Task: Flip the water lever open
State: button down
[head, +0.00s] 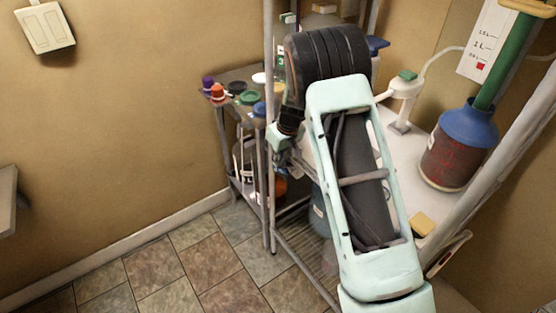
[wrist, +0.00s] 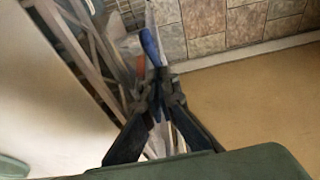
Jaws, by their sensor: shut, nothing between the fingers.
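My gripper (wrist: 160,84) shows in the wrist view with its dark fingers together and nothing held between them. A blue, elongated piece (wrist: 151,47) appears just beyond the fingertips; I cannot tell whether it is the water lever or whether the fingers touch it. A white fixture (head: 403,90) with a green top and a pale tube stands on the white shelf right of my arm. No lever can be identified for certain in the head view.
A blue-topped vessel of dark red liquid (head: 453,150) stands on the shelf at right, with a green tube above it. A small cart (head: 232,110) with colored caps and bottles stands left of the rack. Rack posts (head: 268,190) flank my arm. The tiled floor (head: 205,260) is clear at left.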

aim_at(283, 168)
jog(key=shift+r, duration=0.2)
dwell(0.3)
jog(key=shift+r, duration=0.65)
jog(key=shift+r, duration=0.35)
jog(key=v, duration=1.1)
